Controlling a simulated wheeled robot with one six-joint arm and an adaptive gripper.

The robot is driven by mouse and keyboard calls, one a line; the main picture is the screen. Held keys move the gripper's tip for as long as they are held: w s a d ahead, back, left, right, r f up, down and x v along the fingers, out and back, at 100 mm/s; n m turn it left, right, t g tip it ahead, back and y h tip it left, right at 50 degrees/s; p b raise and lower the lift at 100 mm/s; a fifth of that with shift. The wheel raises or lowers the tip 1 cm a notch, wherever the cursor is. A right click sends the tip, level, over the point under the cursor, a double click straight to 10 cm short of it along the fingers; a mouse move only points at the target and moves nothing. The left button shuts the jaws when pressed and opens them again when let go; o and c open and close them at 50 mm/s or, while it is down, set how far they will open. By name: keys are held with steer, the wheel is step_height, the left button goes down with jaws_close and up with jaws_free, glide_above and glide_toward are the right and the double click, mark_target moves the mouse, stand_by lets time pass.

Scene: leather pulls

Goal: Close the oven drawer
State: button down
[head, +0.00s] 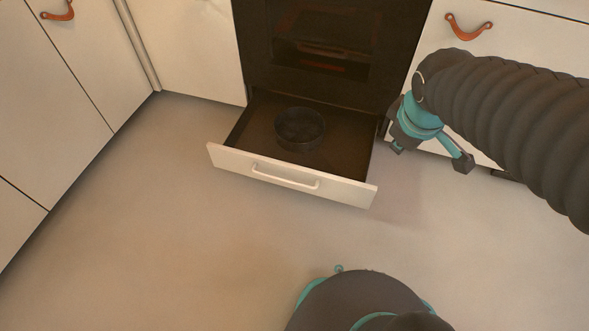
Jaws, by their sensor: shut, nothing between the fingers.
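The oven drawer (225,160) is pulled out below the dark oven. Its cream front panel has a pale bar handle (285,178). A dark round pan (300,128) sits inside the drawer, towards the back. My gripper (398,145) is shut and empty, just right of the drawer's right side and behind its front panel. It looks apart from the drawer, though the overhead angle makes the gap hard to judge. My arm reaches in from the right, and its wrist partly hides the gripper.
The oven (335,45) stands behind the drawer. Cream cabinets with leather pulls stand on the left (58,12) and at the upper right (468,28). The floor (190,230) in front of the drawer is clear, apart from my base at the bottom.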

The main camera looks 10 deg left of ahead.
steer(key=w+a+f+n, duration=0.5)
steer(key=a+f+n, duration=0.2)
steer(key=a+n, duration=0.1)
steer(key=n+g+b, duration=0.2)
steer(key=n+b, duration=0.3)
steer(key=n, duration=1.1)
glide_toward(292, 175)
steer(key=s+f, duration=0.4)
steer(key=f, duration=0.1)
steer(key=w, duration=0.3)
steer(key=shift+d, duration=0.35)
steer(key=shift+w, duration=0.5)
